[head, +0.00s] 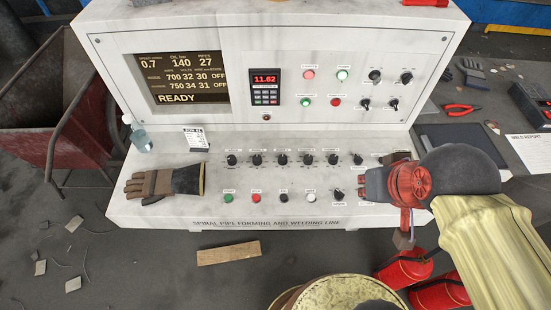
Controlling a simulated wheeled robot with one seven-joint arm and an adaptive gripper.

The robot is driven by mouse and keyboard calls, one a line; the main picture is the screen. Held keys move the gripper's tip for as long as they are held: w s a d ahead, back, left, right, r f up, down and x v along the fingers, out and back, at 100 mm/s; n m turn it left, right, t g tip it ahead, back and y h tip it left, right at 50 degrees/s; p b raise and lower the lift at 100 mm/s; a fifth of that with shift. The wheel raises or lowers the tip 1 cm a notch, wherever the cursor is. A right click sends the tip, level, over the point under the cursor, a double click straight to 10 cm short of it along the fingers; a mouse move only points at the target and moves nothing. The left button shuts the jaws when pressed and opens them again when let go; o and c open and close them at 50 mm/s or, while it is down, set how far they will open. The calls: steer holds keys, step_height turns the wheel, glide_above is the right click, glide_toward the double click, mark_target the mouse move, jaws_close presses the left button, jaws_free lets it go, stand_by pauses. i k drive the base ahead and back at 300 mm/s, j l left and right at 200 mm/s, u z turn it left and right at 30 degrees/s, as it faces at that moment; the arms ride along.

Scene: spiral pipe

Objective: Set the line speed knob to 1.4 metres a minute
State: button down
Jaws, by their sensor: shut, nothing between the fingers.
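The white control console (260,213) fills the middle of the head view. A row of black knobs (283,159) runs along its sloped front panel, and their labels are too small to read, so I cannot tell which is line speed. A dark selector knob (338,194) sits at the right end of the lower row. The display (180,78) shows 0.7 under what looks like a speed heading, and READY. My gripper (363,183) is shut and empty beside the right end of the knob rows. Whether it touches a knob is unclear.
Green, red, black and white buttons line the lower row. Red cylinders (405,268) stand on the floor at lower right. Red pliers (462,109) lie at right.

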mark_target(232, 161)
steer(key=i+j, duration=0.1)
steer(key=j, duration=0.3)
steer(key=i+j, duration=0.1)
steer(key=j, duration=0.35)
steer(key=i+j, duration=0.1)
steer(key=j, duration=0.3)
steer(key=i+j, duration=0.1)
steer(key=j, duration=0.35)
